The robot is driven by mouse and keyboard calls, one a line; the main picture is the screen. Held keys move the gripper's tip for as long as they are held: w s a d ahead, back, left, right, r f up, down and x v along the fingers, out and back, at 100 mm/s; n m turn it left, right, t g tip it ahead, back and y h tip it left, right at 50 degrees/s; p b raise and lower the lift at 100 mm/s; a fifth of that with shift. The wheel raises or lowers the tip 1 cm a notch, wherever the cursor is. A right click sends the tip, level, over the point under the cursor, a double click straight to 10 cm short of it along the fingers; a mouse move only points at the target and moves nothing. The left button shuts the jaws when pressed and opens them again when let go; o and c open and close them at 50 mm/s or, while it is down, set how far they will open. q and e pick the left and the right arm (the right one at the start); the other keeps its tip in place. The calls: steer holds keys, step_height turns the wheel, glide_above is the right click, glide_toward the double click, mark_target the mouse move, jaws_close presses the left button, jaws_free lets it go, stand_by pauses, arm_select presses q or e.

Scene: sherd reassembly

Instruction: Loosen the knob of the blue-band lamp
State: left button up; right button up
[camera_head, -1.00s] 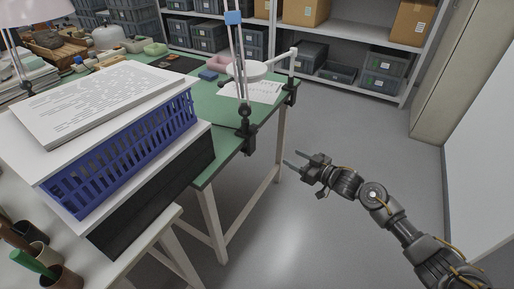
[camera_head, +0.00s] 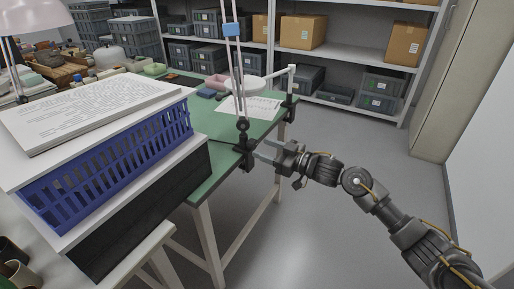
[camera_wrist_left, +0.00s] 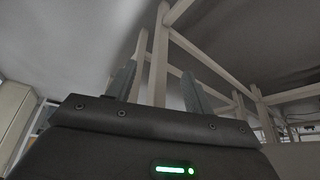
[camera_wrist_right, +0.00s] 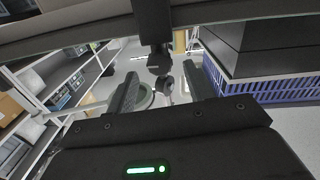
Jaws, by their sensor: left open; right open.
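The blue-band lamp has a thin pole with a blue band (camera_head: 232,29) in the head view. Its pole rises from a black joint (camera_head: 242,125) above a black clamp (camera_head: 246,155) on the green table's corner. My right gripper (camera_head: 258,150) is open beside the clamp, with its fingers pointing left at it. In the right wrist view, dark clamp parts (camera_wrist_right: 158,60) show between the open fingers (camera_wrist_right: 160,92). I cannot tell whether they touch. My left gripper (camera_wrist_left: 157,85) is open and empty in its wrist view, and out of the head view.
A blue basket (camera_head: 110,170) with a paper-topped stack stands left of the lamp. A second, white lamp arm (camera_head: 291,85) is clamped farther back on the green table (camera_head: 200,190). Pale table legs (camera_wrist_left: 158,60) stand before my left gripper. Floor at the right is clear.

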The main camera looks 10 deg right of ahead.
mark_target(255, 146)
arm_select(q)
steer(key=shift+w+d+r+t, duration=0.25)
steer(key=shift+w+d+t, duration=0.25)
steer(key=shift+w, duration=0.35)
arm_select(e)
steer(key=shift+x, duration=1.75)
steer(key=c, duration=1)
steer(key=shift+o, duration=0.2)
steer(key=n, duration=0.3)
arm_select(q)
steer(key=shift+s+a+f, duration=0.15)
steer(key=shift+s+a, duration=0.05)
steer(key=shift+s, duration=0.15)
arm_select(e)
steer(key=shift+n, duration=0.6)
steer(key=o, duration=1)
steer(key=shift+c, duration=0.2)
steer(key=shift+d, duration=0.15)
